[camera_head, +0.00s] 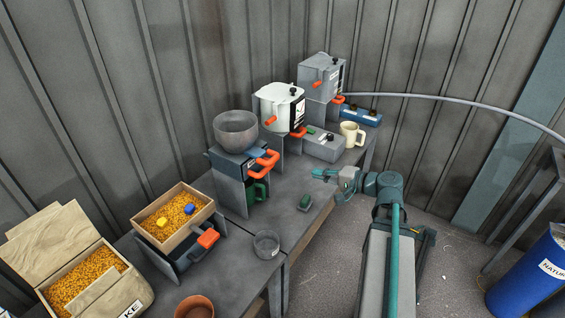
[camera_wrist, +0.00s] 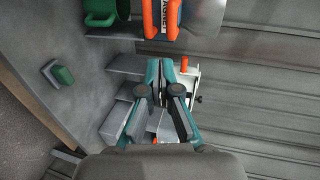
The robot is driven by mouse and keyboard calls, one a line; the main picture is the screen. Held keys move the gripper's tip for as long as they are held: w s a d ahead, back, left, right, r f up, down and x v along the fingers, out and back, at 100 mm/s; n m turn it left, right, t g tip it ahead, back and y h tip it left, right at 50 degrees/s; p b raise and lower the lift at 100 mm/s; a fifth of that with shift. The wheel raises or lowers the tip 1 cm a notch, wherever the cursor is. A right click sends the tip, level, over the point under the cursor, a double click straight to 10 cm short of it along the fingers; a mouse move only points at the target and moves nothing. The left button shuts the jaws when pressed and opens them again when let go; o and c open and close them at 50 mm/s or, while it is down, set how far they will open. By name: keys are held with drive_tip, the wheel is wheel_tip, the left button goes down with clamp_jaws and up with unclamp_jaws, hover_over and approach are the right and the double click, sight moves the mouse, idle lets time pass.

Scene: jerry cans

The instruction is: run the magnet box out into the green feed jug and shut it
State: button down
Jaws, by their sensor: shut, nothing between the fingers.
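The magnet box (camera_head: 229,161) is dark with orange handles, on a grey stand under a grey bowl (camera_head: 236,131). In the wrist view two orange handles (camera_wrist: 160,18) flank its partly legible label at the top edge. I cannot tell whether its outlet is open. The green feed jug (camera_head: 258,191) sits beneath the box, partly hidden by the stand; the wrist view cuts it off at the top left (camera_wrist: 104,12). My gripper (camera_head: 320,173) is shut and empty, above the table's right side, right of the box and jug and apart from both.
A green-topped block (camera_head: 305,202) lies on the table between jug and gripper. A white hopper (camera_head: 280,106), a grey hopper (camera_head: 320,78) and a cream mug (camera_head: 352,134) stand farther back.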

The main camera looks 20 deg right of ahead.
drive_tip(key=r+p+x, duration=0.1)
drive_tip(key=p+x, duration=0.3)
drive_tip(key=x, duration=1)
drive_tip(key=shift+a+r+y, duration=0.25)
drive_tip(key=shift+r+y, duration=0.05)
drive_tip(key=shift+w, duration=0.2)
